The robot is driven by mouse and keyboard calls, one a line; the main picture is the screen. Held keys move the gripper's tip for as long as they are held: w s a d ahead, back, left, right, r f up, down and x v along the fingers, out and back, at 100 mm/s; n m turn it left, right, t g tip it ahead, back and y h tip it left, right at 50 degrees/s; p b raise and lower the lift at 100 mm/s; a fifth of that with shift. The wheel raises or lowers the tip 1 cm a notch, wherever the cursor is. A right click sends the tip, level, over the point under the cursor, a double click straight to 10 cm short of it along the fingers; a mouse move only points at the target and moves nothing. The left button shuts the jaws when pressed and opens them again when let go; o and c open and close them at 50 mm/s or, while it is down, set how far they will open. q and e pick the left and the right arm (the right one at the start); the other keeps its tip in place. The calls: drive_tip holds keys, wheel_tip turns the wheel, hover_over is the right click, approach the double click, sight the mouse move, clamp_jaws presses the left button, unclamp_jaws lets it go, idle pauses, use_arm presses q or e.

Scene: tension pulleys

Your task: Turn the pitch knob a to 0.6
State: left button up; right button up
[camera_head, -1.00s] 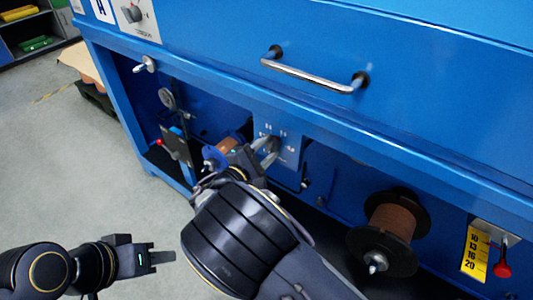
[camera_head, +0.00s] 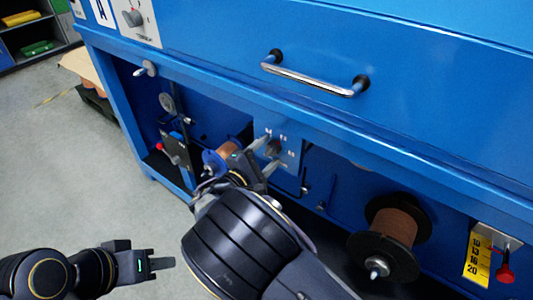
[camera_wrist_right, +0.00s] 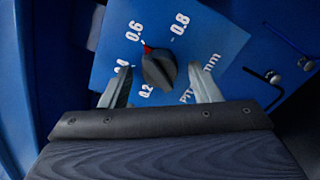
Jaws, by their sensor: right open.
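The pitch knob (camera_wrist_right: 159,68) is a dark knob on a grey-blue scale plate (camera_wrist_right: 205,48) marked 0.2 to 0.8 with "mm". Its red pointer mark sits close to the 0.6 label in the right wrist view. In the head view the knob (camera_head: 273,147) shows on its plate under the blue machine's ledge. My right gripper (camera_wrist_right: 160,88) is open, its two fingers on either side of the knob and a little short of it, holding nothing. In the head view my right gripper (camera_head: 266,157) points at the plate. My left gripper (camera_head: 163,264) is at the lower left, over the floor, away from the machine.
A copper spool (camera_head: 397,226) stands right of the plate, and another spool (camera_head: 229,151) is just left of it. A chrome drawer handle (camera_head: 313,79) is above.

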drive_tip(key=v, duration=0.7)
drive_tip(key=shift+s+a, duration=0.25)
drive_tip(key=shift+s, duration=0.05)
